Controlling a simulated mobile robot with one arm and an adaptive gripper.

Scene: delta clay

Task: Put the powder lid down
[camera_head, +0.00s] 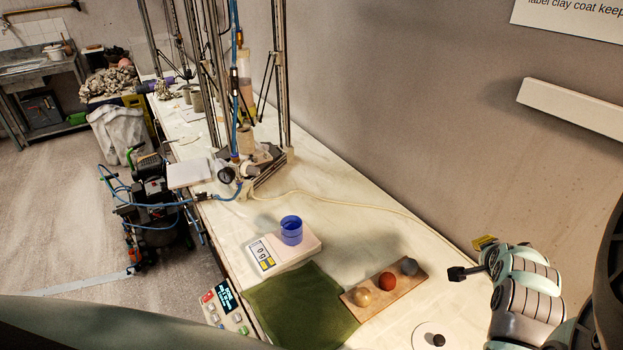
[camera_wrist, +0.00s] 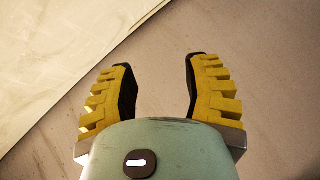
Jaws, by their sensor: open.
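A round white lid with a dark knob (camera_head: 425,332) lies on the white table at the bottom of the head view, partly cut off by the frame edge. I take it for the powder lid. My gripper (camera_wrist: 160,65) is open in the wrist view, its yellow ribbed fingers apart with nothing between them. In the head view my arm is at the right, and a bit of yellow finger shows beyond it, up and to the right of the lid. The lid does not show in the wrist view.
A wooden board (camera_head: 357,297) with three balls lies left of the lid. A green cloth (camera_head: 297,307) and a scale (camera_head: 263,255) bearing a blue jar (camera_head: 291,231) are farther left. A tall delta printer (camera_head: 282,75) stands behind. The wall runs along the table's right side.

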